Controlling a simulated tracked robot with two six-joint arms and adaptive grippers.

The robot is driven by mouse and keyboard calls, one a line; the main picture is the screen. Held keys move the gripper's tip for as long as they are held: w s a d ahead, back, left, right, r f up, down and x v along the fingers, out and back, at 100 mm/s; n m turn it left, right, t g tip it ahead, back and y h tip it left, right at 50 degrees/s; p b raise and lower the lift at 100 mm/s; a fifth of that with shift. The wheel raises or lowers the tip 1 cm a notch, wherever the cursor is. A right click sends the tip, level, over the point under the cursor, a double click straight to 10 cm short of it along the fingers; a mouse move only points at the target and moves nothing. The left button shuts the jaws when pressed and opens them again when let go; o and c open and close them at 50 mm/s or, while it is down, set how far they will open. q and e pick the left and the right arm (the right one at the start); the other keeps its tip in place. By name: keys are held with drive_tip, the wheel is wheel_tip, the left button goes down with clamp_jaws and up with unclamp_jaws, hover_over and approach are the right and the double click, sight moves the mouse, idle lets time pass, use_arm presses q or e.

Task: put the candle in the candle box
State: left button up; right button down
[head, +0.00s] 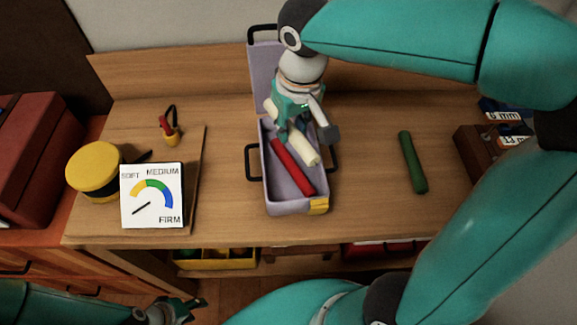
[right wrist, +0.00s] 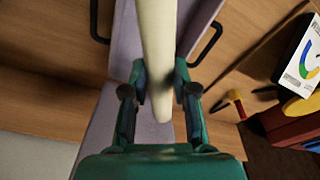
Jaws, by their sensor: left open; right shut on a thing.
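The cream candle (head: 303,149) is held tilted over the candle box (head: 292,207), an open lilac box with dark side handles and a yellow latch. A red candle (head: 292,168) lies inside the box. My right gripper (head: 293,130) is shut on the cream candle above the box; the right wrist view shows the candle (right wrist: 158,40) between the fingers (right wrist: 160,82). I cannot tell whether the candle touches the box. My left gripper (head: 182,308) is open and empty, low at the left, in front of the bench.
A green candle (head: 413,162) lies on the bench right of the box. A gauge card (head: 152,196), a yellow-lidded round tin (head: 94,168) and a small red-and-yellow tool (head: 170,129) are at left. Dark wooden blocks (head: 482,150) stand at right.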

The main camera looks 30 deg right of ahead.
sight(290, 165)
wheel_tip(290, 165, down, 10)
drive_tip(key=shift+r, duration=0.1)
idle(0.6)
drive_tip(key=shift+f+b, duration=0.35)
drive_tip(key=shift+b, duration=0.15)
drive_tip(key=c, duration=0.9)
unclamp_jaws()
drive_tip(key=shift+r+p, duration=0.45)
drive_tip(key=shift+r, duration=0.05)
drive_tip(key=r, duration=0.3)
drive_tip(key=s+r, duration=0.1)
drive_tip(key=r, duration=0.7)
drive_tip(key=shift+s+a+r, duration=0.1)
drive_tip(key=shift+s+r, duration=0.15)
drive_tip(key=shift+s, duration=0.1)
